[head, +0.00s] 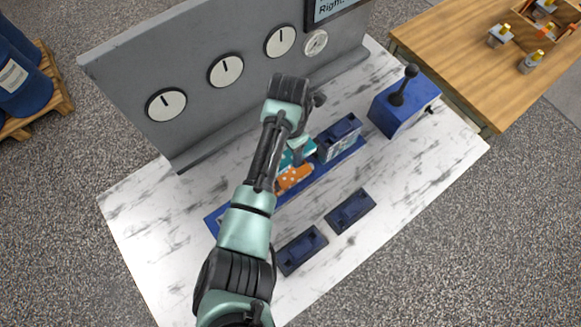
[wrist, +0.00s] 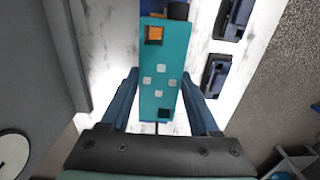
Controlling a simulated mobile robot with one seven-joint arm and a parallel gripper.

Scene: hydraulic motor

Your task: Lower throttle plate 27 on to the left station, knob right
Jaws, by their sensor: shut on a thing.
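My gripper (wrist: 160,76) is shut on a teal plate (wrist: 160,92), which fills the space between its two fingers in the wrist view. The plate's top shows several pale squares, an orange square near the far end and a dark square near the close end. A black knob-like part (wrist: 178,11) shows at its far end, toward the right of the head view. In the head view, my arm partly hides the teal plate (head: 287,158) above the blue rail (head: 266,199). An orange spotted block (head: 293,179) shows just below it; contact cannot be told.
A blue and grey block (head: 339,139) stands on the rail's right part. Two dark blue holders (head: 350,211) (head: 301,250) lie in front. A blue lever box (head: 402,103) is at right. A grey panel with dials (head: 195,85) stands behind. The marble table (head: 150,235) is clear at left.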

